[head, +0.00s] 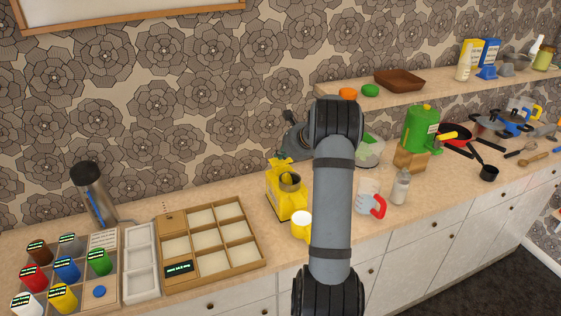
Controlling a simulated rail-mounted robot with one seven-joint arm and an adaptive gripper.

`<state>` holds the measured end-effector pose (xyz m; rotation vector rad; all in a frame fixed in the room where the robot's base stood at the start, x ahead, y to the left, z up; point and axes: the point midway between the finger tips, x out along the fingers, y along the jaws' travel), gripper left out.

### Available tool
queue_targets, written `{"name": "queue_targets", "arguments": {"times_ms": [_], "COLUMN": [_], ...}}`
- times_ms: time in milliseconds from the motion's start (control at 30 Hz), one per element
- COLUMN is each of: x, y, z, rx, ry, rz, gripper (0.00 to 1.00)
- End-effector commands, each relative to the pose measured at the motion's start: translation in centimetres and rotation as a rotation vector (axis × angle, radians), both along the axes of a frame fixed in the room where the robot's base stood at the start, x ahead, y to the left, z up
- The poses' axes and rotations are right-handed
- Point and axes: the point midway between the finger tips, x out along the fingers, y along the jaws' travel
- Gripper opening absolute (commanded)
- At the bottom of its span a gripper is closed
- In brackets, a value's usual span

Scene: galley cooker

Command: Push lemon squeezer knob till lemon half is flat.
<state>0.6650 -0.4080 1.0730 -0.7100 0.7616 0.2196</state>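I cannot make out a separate knob or a lemon half at this size. My arm rises in front of the counter and bends over at the top. A dark grey end part of my arm, perhaps my gripper (293,138), shows left of the bend, above and behind the yellow appliance. Its fingers cannot be made out.
A yellow cup (301,225) stands close in front of the appliance. A red-handled jug (369,199), a white bottle (400,188) and a green dispenser (420,128) stand to the right.

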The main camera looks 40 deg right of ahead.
Motion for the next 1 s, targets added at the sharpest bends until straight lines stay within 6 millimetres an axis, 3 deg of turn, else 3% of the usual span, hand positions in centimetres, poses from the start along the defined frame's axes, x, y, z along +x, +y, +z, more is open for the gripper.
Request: {"name": "queue_targets", "arguments": {"times_ms": [1000], "x": [0.0], "y": [0.0], "z": [-1.3], "rx": [0.001], "ry": [0.002], "rz": [0.001], "gripper": [0.0]}}
